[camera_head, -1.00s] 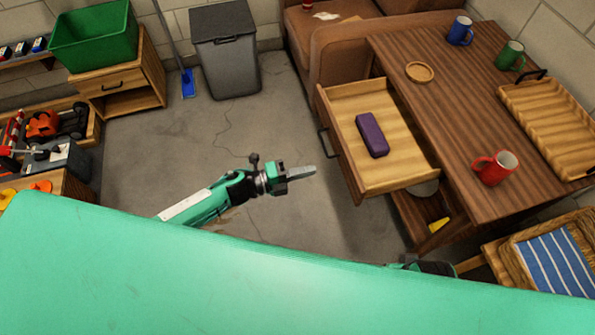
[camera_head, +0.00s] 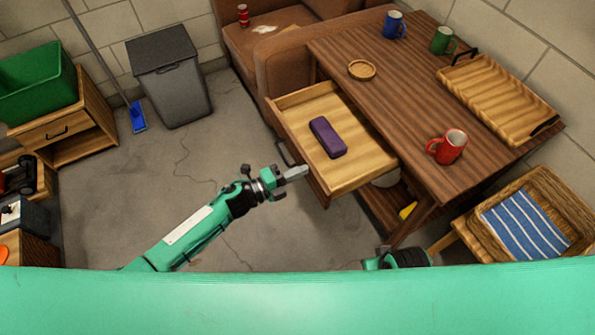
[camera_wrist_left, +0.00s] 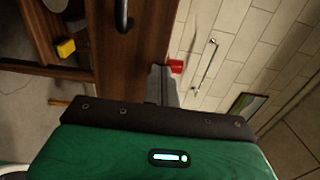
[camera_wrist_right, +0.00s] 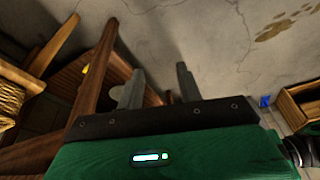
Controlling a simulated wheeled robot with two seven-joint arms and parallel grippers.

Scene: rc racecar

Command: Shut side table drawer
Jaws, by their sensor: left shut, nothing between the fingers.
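The wooden table's drawer (camera_head: 355,170) is pulled out, with a purple case (camera_head: 328,137) lying inside. Its dark front handle (camera_head: 283,152) faces left. The handle (camera_wrist_left: 122,15) and brown drawer front (camera_wrist_left: 150,35) also show in the left wrist view. My left gripper (camera_head: 300,172) is shut and empty, its tip close to the drawer front, right of the handle; I cannot tell whether it touches. Its fingers (camera_wrist_left: 162,84) show at the front in the left wrist view. My right gripper (camera_wrist_right: 161,88) is open and empty, low by the table legs; the head view shows only part of that arm.
Blue (camera_head: 394,25), green (camera_head: 443,40) and red (camera_head: 447,147) mugs, a coaster (camera_head: 361,70) and a wooden tray (camera_head: 503,100) stand on the table (camera_head: 410,110). The floor left of the drawer is clear.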

